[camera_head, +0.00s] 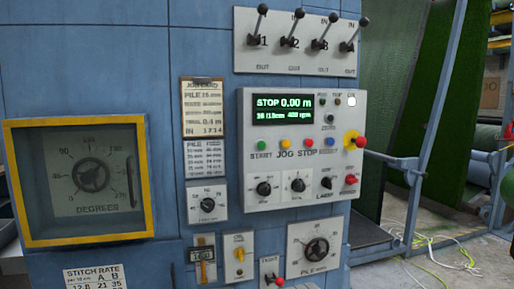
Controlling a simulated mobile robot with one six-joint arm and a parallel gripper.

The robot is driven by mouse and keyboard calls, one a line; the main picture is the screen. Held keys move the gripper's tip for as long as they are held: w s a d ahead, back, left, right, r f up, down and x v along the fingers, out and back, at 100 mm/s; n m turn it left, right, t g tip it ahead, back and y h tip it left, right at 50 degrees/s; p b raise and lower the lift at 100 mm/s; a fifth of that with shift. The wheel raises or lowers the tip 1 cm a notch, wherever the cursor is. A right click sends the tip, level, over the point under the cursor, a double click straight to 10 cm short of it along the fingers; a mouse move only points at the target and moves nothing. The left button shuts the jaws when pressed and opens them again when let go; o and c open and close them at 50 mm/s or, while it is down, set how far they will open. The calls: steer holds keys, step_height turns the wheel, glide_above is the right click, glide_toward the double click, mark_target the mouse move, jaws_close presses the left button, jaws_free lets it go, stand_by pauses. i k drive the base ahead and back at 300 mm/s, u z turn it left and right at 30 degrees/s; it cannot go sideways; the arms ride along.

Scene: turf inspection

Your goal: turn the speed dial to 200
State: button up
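The blue machine's grey control panel (290,165) carries a left round knob (264,188) and a middle round knob (298,185), each with a black grip. Their labels are too small to read, so I cannot tell which one is the speed dial. The panel's green display (283,109) reads STOP 0.00 m, with a second line that seems to end in 400 rpm. My gripper is not in view.
A yellow-framed DEGREES window (140,180) is at left, four-lever plate (295,42) on top. A yellow-ringed red button (355,141) juts out at right. Cables (440,250) lie on the floor.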

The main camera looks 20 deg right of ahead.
mark_target(263, 188)
steer(key=z, duration=1.6)
steer(key=k, duration=0.9)
steer(key=u, duration=0.9)
steer(key=i, duration=1)
steer(key=u, duration=0.1)
